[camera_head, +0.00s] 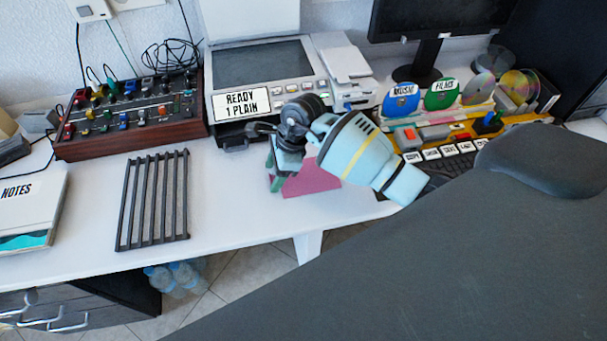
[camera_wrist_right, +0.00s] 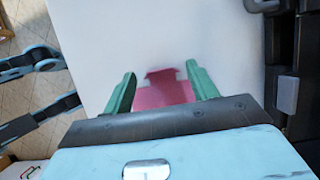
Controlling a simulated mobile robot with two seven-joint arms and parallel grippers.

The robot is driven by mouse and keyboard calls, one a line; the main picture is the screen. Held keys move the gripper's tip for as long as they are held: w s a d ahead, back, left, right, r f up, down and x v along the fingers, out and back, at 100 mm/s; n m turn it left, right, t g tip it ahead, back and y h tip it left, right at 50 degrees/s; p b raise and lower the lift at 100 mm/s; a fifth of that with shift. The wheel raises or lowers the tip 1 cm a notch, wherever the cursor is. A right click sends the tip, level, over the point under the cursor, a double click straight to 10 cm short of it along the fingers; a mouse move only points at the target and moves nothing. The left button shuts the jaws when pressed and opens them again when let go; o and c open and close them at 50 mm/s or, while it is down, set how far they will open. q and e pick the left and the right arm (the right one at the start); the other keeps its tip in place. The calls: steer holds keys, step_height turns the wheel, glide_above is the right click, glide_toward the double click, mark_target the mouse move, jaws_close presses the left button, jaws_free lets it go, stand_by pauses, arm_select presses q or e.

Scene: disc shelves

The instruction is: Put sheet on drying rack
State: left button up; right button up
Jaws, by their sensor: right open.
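A pink sheet (camera_head: 312,182) lies on the white desk in front of the printer, partly hidden by my right gripper (camera_head: 284,172). In the right wrist view the sheet (camera_wrist_right: 165,95) shows between the two green fingers of the right gripper (camera_wrist_right: 160,74). The fingers are apart and open; I cannot tell whether they touch the sheet. A dark slatted drying rack (camera_head: 152,200) lies left of the sheet, with nothing on it. My left gripper is not seen.
The printer (camera_head: 262,75), reading READY 1 PLAIN, stands behind the sheet. A mixer with knobs (camera_head: 130,115) stands behind the rack. A keyboard (camera_head: 450,165) and disc holders are at right. A notes binder (camera_head: 30,205) is at left. Bare desk separates rack and sheet.

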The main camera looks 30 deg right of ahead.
steer(key=shift+a+f, duration=0.15)
steer(key=shift+f, duration=0.3)
steer(key=c, duration=0.9)
steer(key=shift+c, duration=0.8)
steer(key=shift+r, duration=0.1)
